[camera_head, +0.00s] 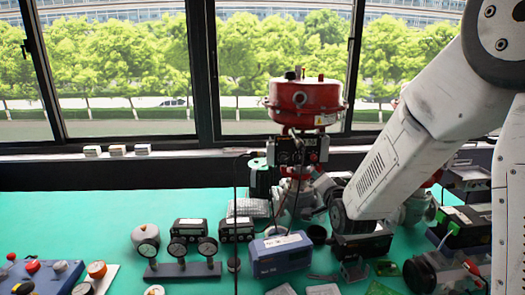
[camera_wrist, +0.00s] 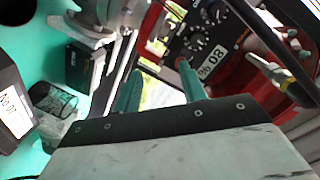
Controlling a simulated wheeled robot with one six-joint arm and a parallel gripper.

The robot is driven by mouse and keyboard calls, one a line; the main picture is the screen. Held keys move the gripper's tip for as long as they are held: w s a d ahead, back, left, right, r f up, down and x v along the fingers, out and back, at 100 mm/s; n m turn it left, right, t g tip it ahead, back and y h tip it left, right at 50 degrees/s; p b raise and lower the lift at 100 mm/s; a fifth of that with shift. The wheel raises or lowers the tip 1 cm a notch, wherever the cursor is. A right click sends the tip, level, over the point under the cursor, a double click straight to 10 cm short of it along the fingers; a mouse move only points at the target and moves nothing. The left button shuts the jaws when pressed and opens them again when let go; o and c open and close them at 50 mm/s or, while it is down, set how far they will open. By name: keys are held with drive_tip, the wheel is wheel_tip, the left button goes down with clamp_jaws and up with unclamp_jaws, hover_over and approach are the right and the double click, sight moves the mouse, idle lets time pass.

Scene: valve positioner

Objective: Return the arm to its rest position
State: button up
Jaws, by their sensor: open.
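My gripper (camera_wrist: 160,68) shows in the wrist view as two green fingers, spread apart with nothing held between them. Its right finger is close to the valve positioner (camera_wrist: 205,40), a dark box with dials and a white "08" label; I cannot tell whether they touch. In the head view my arm (camera_head: 385,165) reaches down from the upper right toward the valve, and its fingers are hard to make out there. The positioner (camera_head: 297,150) sits under the red valve actuator (camera_head: 305,100), left of my arm's wrist.
The green bench (camera_head: 70,215) is crowded around my arm with a blue box (camera_head: 282,255), several gauges (camera_head: 178,250) and black modules (camera_head: 190,230). A control panel (camera_head: 45,275) lies at the front left. Windows stand behind. The bench's left part is mostly clear.

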drive_tip(key=s+f+n+g, duration=0.65)
drive_tip(key=s+g, duration=0.35)
drive_tip(key=s, duration=0.3)
drive_tip(key=s+d+r+n+g, duration=0.1)
drive_tip(key=s+r, duration=0.3)
drive_tip(key=s, duration=0.5)
drive_tip(key=s+d+r+n+g, duration=0.1)
drive_tip(key=s+r, duration=0.3)
drive_tip(key=s, duration=0.5)
drive_tip(key=s+d+r+n+g, duration=0.1)
drive_tip(key=s+r, duration=0.3)
drive_tip(key=s, duration=0.5)
drive_tip(key=shift+s+d+r+g, duration=0.2)
drive_tip(key=shift+d+r+g, duration=0.15)
drive_tip(key=shift+g, duration=0.55)
